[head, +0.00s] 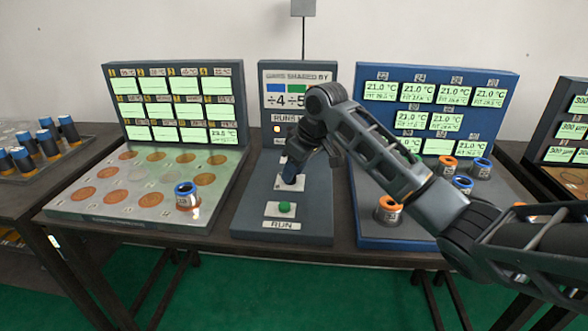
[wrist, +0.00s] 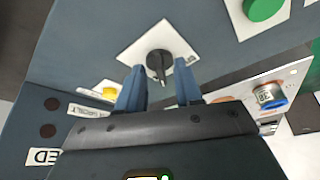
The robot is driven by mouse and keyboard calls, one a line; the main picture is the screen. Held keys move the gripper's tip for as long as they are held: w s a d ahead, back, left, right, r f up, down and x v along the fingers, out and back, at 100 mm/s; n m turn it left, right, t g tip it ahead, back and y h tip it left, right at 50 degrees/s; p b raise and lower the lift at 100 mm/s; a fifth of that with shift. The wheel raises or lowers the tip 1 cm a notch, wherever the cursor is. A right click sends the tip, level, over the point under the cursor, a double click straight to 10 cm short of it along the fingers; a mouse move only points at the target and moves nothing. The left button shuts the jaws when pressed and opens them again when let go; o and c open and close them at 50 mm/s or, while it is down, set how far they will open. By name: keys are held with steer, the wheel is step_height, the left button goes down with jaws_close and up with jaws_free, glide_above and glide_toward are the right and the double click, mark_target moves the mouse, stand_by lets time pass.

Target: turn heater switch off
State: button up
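The heater switch is a dark rotary knob (wrist: 159,63) on a white square plate, seen in the wrist view; its pointer runs along the gap between my fingers. In the head view its white plate (head: 281,185) sits on the middle grey console (head: 250,210), and my gripper (head: 290,172) largely hides the knob. My gripper also shows in the wrist view (wrist: 159,70), with its two blue fingers apart, one on each side of the knob's pointer. I cannot tell whether either finger touches it.
A green RUN button (head: 285,208) is in front of the switch, and a lit yellow lamp (head: 277,129) is behind it. A blue-ringed cup (head: 187,197) stands on the left plate. Several ringed cups, one orange (head: 388,208), stand on the right blue station (head: 365,228).

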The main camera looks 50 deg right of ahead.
jaws_close()
stand_by(0.5)
steer(key=n+y, duration=0.1)
steer(key=n, duration=0.2)
steer(key=shift+d+g+p, duration=0.15)
steer(key=shift+g+p, duration=0.15)
steer(key=n, duration=0.1)
steer(key=n+y, duration=0.1)
steer(key=n, duration=0.1)
steer(key=shift+w+d+n+g, duration=0.15)
steer(key=shift+n+g, duration=0.15)
steer(key=n, duration=0.2)
steer(key=n+g+y+b, duration=0.1)
steer(key=n, duration=0.2)
steer(key=shift+w+d+g+b, duration=0.15)
steer(key=shift+w+g+b, duration=0.05)
steer(key=shift+g+b, duration=0.1)
steer(key=shift+n+y, duration=0.3)
jaws_free()
